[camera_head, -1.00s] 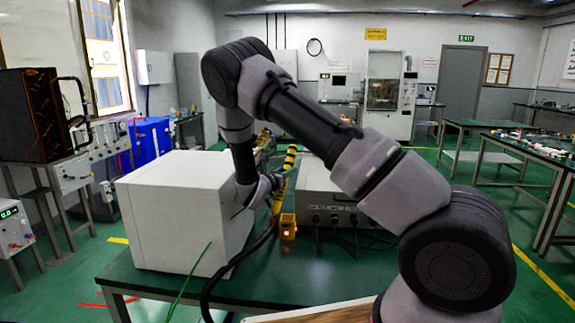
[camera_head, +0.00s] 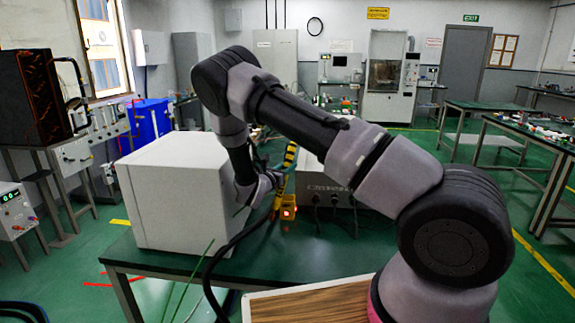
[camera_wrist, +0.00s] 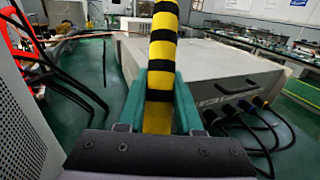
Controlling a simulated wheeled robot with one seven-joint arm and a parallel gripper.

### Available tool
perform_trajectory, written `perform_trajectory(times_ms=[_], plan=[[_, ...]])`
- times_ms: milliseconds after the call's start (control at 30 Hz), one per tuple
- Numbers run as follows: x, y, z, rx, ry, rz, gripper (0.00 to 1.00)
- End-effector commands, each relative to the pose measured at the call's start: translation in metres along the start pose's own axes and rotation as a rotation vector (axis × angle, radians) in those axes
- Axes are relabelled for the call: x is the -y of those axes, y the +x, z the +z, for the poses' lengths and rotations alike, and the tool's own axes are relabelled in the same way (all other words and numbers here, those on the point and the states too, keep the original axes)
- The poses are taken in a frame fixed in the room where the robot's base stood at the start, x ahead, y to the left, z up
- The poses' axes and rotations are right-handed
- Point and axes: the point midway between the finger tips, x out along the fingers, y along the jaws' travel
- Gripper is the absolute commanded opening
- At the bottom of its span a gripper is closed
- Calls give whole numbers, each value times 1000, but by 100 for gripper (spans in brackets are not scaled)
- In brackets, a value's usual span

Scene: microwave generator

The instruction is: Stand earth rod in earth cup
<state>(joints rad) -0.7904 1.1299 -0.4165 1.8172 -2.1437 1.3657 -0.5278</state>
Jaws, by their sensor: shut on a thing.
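The earth rod, yellow with black bands (camera_head: 290,157), stands slightly tilted on the green bench. It also shows in the wrist view (camera_wrist: 163,40), running up out of the top. My gripper (camera_head: 277,180) is shut on the rod; its two green fingers (camera_wrist: 160,98) lie on either side of it. A small yellow block with a glowing red light (camera_head: 288,208) sits by the rod's lower end. I cannot tell whether this block is the earth cup. The rod's lower tip is hidden, so I cannot tell whether it is seated or held above something.
A large white cabinet (camera_head: 180,195) stands close on the left of my gripper. A grey box with black cables (camera_head: 322,187) stands close on the right and shows in the wrist view (camera_wrist: 215,70). The bench front (camera_head: 240,262) is mostly clear, apart from cables.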

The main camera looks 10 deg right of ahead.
Motion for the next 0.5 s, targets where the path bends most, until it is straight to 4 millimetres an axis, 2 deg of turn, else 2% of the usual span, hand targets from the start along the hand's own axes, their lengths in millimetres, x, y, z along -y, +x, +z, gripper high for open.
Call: perform_trajectory(times_ms=[367, 500], plan=[[0, 0, 0, 1, 1, 0, 0], [-1, 0, 6, 1, 2, 0, 0]])
